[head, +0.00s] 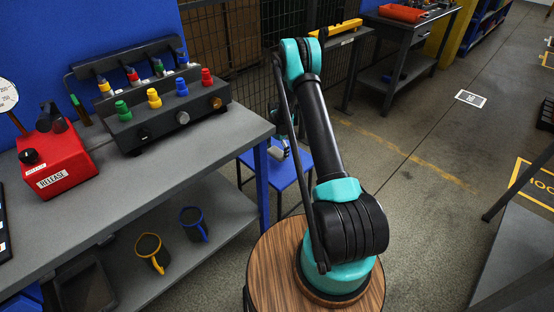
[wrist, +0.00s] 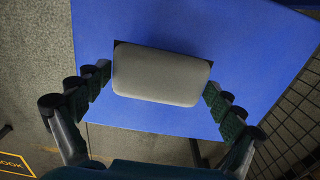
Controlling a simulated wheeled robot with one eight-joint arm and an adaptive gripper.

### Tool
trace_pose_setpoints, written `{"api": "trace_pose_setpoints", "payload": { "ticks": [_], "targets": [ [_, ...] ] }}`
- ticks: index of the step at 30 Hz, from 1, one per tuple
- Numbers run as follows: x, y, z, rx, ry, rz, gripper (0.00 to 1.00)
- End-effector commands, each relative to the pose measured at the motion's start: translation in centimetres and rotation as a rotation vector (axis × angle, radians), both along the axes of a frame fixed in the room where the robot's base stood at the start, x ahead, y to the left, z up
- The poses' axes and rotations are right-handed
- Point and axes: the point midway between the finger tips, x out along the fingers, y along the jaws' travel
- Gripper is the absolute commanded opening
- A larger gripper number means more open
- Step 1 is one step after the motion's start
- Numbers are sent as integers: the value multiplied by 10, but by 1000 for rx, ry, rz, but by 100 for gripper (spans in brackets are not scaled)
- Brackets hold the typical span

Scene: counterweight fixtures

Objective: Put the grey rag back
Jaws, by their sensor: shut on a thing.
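The grey rag (wrist: 161,73) is a rounded, folded-looking block between the two fingers of my gripper (wrist: 156,86) in the wrist view. The pads are at its left and right ends, and the gripper is shut on it. Behind it is the flat top of a blue stool (wrist: 235,40). A dark patch (wrist: 208,62) on the stool shows around the rag's upper edge. I cannot tell whether the rag touches the stool.
A grey workbench (head: 205,150) stands at the left with a red RELEASE box (head: 60,160) and a rack of coloured knobs (head: 165,105). Blue and yellow mugs (head: 193,222) (head: 151,252) sit on its lower shelf. A wire mesh fence (wrist: 295,125) runs close to the stool.

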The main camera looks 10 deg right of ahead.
Motion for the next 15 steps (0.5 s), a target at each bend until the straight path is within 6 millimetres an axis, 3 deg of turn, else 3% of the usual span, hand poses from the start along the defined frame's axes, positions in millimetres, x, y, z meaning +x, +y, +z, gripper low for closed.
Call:
{"api": "trace_pose_setpoints", "payload": {
  "ticks": [15],
  "targets": [
    [0, 0, -48, 0, 0, 0, 62]
  ]
}}
